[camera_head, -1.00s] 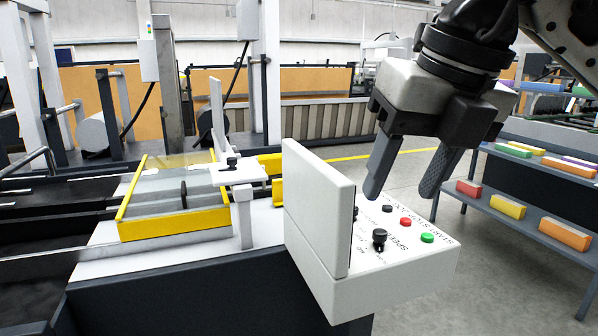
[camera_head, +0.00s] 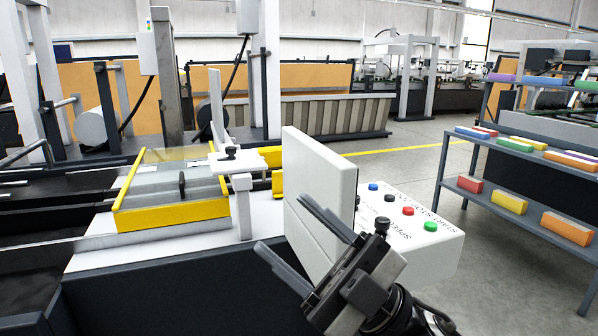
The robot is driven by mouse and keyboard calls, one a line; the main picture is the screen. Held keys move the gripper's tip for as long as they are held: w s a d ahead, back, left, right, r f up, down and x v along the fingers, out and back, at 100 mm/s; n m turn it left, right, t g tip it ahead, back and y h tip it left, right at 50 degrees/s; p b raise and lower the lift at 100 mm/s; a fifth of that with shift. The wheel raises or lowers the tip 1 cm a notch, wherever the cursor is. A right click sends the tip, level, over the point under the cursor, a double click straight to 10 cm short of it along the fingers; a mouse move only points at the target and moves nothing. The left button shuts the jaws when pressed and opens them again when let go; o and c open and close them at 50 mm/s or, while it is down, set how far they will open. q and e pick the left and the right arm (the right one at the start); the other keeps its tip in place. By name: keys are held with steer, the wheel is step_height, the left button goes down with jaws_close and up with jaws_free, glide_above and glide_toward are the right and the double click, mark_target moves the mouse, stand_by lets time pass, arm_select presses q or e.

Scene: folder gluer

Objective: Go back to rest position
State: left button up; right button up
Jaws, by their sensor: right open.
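My right gripper (camera_head: 281,222) is in the lower middle of the head view. It is open and empty, its two fingers apart and pointing up and left. It is in front of the white control box (camera_head: 440,249) and covers part of its front and of its upright white panel (camera_head: 318,190). I cannot tell whether it touches the box. Blue (camera_head: 373,187), red (camera_head: 408,211) and green (camera_head: 430,226) buttons show on the box, with a black button and a black knob (camera_head: 382,224) near the gripper. My left gripper is not in view.
The folder gluer's yellow-edged frame (camera_head: 175,217) and its dark belts lie at the left. A shelf rack (camera_head: 452,185) with coloured boxes stands at the right. Grey floor (camera_head: 410,165) is open between the box and the rack.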

steer(key=w+d+f+m+t+h, duration=0.1)
steer(key=d+f+m+t+h, duration=0.25)
steer(key=f+m+h, duration=0.35)
steer(key=w+d+f+m+t+h+b, duration=0.1)
steer(key=d+f+m+t+h, duration=0.3)
steer(key=f+m, duration=0.4)
steer(key=w+d+f+m+t+h, duration=0.1)
steer(key=d+f+m+t+h, duration=0.15)
steer(key=f+m+h, duration=0.55)
steer(key=s+d+f+g+h, duration=0.1)
steer(key=s+d+f+g, duration=0.1)
steer(key=s+f, duration=0.4)
steer(key=s+d+f+g+h, duration=0.1)
steer(key=s+f+g, duration=0.3)
steer(key=f, duration=0.7)
steer(key=shift+s+d+f+m+h, duration=0.3)
steer(key=shift+s+d+f, duration=0.1)
steer(key=shift+s, duration=0.7)
